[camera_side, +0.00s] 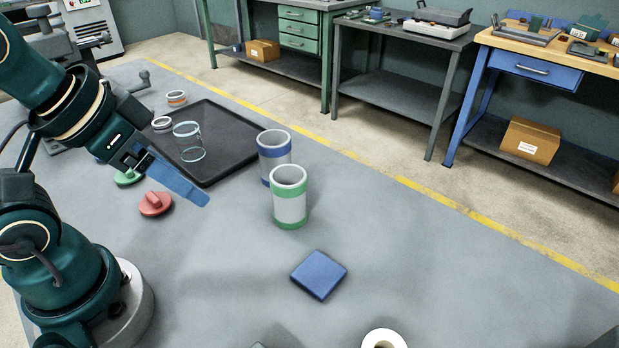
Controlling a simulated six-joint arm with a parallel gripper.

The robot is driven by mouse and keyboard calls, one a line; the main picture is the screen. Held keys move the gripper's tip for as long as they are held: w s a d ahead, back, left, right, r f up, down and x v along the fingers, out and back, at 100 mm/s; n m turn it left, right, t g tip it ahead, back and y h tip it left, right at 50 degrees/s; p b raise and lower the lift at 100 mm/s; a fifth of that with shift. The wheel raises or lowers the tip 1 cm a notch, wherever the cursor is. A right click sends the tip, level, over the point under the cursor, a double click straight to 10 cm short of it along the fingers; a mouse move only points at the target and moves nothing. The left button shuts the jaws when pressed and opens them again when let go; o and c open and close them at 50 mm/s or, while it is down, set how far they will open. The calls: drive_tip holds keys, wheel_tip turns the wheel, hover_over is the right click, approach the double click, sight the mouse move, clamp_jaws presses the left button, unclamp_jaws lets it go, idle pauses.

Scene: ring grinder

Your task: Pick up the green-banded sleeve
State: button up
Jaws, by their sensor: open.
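The green-banded sleeve (289,199) stands upright on the grey table, a white open-topped tube with green bands at its top and bottom. A blue-banded sleeve (274,156) stands just behind it and to its left, partly hidden by it. My gripper (203,198) is to the left of both sleeves, above the table, with its blue fingers pointing right and slightly down. It is open and holds nothing. Its fingers overlap in this view, so the gap between them is hidden. It is apart from the green-banded sleeve.
A black tray (229,147) behind my gripper carries a clear cylinder (188,142). A red knobbed piece (155,204) and a green one (128,178) lie near my arm. A blue square block (319,275) and a white ring (384,340) lie in front. The table's right side is clear.

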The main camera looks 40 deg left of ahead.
drive_tip(key=shift+o, duration=1.3)
drive_tip(key=shift+r, duration=0.1)
